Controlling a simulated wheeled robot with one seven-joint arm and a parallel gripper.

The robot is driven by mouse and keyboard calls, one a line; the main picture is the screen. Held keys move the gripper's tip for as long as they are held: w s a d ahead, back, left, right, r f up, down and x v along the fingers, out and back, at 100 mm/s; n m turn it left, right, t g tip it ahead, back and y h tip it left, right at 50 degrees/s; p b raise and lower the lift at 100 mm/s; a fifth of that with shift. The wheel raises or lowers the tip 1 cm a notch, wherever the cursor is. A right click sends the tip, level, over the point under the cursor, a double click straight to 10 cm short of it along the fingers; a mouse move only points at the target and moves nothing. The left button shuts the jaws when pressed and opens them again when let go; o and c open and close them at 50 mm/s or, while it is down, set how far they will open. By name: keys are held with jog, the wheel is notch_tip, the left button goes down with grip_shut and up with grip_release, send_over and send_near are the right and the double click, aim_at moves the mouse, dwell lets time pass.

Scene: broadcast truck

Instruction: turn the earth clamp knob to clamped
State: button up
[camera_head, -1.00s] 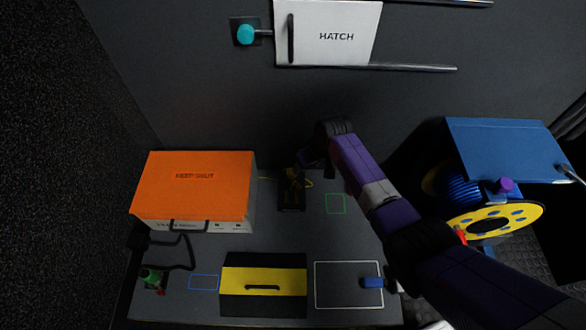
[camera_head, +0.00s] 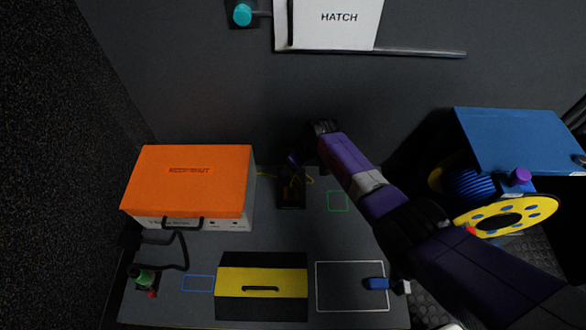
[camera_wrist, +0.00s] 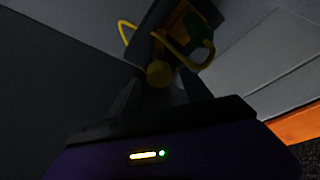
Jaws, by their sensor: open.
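The earth clamp (camera_head: 291,196) is a dark block with yellow parts, standing at the back of the bench against the wall. In the wrist view, a round yellow knob (camera_wrist: 160,74) shows in front of the dark clamp body, with a yellow cable (camera_wrist: 128,28) looping beside it and a green part to its right. My gripper (camera_wrist: 158,88) is open, its two dark fingers on either side of the yellow knob. I cannot tell whether they touch it. In the head view my gripper (camera_head: 294,162) is just above the clamp, mostly dark and partly hiding it.
An orange-lidded box (camera_head: 190,182) stands left of the clamp. A blue cabinet with a yellow reel (camera_head: 500,219) is at right.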

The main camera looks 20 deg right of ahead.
jog(key=shift+f, duration=0.3)
jog(key=shift+c, duration=0.4)
grip_shut()
jog(key=shift+r, duration=0.15)
jog(key=m+h+p, duration=0.1)
jog(key=m+p, duration=0.1)
jog(key=shift+a+m, duration=0.2)
jog(key=shift+m, duration=0.2)
jog(key=shift+m+h, duration=0.6)
jog(key=shift+m, duration=0.8)
jog(key=shift+p, duration=0.3)
